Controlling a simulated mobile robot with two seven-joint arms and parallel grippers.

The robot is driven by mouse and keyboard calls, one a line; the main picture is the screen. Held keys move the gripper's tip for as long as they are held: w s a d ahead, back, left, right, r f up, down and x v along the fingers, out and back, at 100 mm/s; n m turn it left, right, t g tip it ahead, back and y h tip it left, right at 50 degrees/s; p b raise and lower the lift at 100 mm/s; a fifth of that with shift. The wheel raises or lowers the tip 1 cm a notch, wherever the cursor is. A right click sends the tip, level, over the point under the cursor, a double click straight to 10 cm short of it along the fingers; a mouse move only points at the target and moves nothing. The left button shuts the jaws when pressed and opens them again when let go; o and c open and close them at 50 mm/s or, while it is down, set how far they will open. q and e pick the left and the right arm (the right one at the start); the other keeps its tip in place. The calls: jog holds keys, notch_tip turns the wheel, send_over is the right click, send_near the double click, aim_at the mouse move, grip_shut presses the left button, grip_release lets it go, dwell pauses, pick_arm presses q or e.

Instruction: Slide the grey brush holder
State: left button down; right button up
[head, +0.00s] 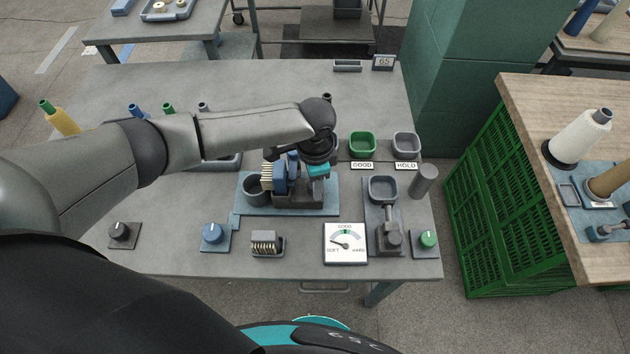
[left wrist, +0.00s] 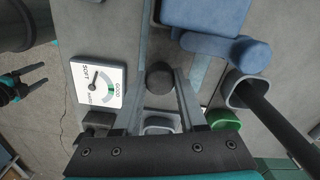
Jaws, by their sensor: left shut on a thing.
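My left gripper (head: 317,178) reaches over the winding unit on the blue mat (head: 246,208). In the left wrist view its two fingers (left wrist: 160,90) stand on either side of a dark grey round knob (left wrist: 160,75) and are shut on it. I take this knob for part of the grey brush holder; the rest is hidden or not clearly told apart. In the head view blue parts (head: 281,178) and pale bristles (head: 267,176) show just left of the gripper. My right gripper (left wrist: 28,83) shows only at the left edge of the left wrist view, empty, with its fingers apart.
A grey cup (head: 254,188) stands left of the unit. A grey scale tray (head: 383,188) and a green bin (head: 362,144) are to the right.

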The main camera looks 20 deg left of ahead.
dwell(0.4)
pick_arm(q)
jog(key=shift+w+d, duration=0.2)
jog(key=shift+d, duration=0.55)
jog(key=shift+w+d, duration=0.15)
jog(key=shift+d, duration=0.6)
jog(key=shift+w+d, duration=0.2)
jog(key=shift+d, duration=0.55)
jog(key=shift+c, duration=2.3)
grip_release()
notch_tip(320, 180, up, 15)
jog(key=p, duration=0.2)
jog(key=shift+r+p, duration=0.15)
jog(key=shift+p, duration=0.15)
